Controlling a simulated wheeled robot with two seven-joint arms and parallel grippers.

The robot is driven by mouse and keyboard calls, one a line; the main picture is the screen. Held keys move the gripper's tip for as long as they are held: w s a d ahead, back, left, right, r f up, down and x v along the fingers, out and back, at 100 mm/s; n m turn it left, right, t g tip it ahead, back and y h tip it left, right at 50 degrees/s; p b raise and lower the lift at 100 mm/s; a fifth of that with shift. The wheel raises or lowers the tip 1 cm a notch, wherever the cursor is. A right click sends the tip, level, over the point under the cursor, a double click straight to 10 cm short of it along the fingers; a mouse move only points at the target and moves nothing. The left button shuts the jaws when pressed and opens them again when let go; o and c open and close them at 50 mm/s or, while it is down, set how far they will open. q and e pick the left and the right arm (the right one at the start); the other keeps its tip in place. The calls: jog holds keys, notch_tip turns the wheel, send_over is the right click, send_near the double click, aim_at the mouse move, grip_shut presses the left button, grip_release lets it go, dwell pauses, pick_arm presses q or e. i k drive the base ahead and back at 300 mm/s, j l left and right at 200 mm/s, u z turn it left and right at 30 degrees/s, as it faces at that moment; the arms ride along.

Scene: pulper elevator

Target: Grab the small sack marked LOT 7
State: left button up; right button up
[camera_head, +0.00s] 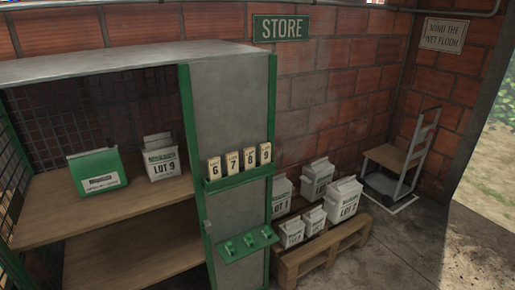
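Several white sacks stand on a wooden pallet (290,268) on the floor, right of the shelving. Two small sacks are at its front, the left small sack (291,232) and the right small sack (314,220). Their print is too small to read surely, so I cannot tell which is LOT 7. Behind them stand a larger sack that seems to read LOT 1 (281,199), a larger back sack (317,179) and a larger right sack (344,201). A white sack marked LOT 9 (161,158) stands on the upper shelf. Neither gripper is in view.
The grey end panel (229,112) carries tags 6 to 9 (239,161) and a green hook rail (248,244) beside the pallet. A hand truck (408,165) stands right. Floor is clear at the right front.

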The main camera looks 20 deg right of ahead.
aim_at(314, 220)
jog(key=i+l+u, duration=0.1)
jog(key=l, duration=0.75)
jog(key=i+l+u, duration=0.1)
jog(key=l, duration=0.8)
jog(key=i+l+u, duration=0.1)
jog(key=l, duration=0.8)
jog(key=i, duration=0.05)
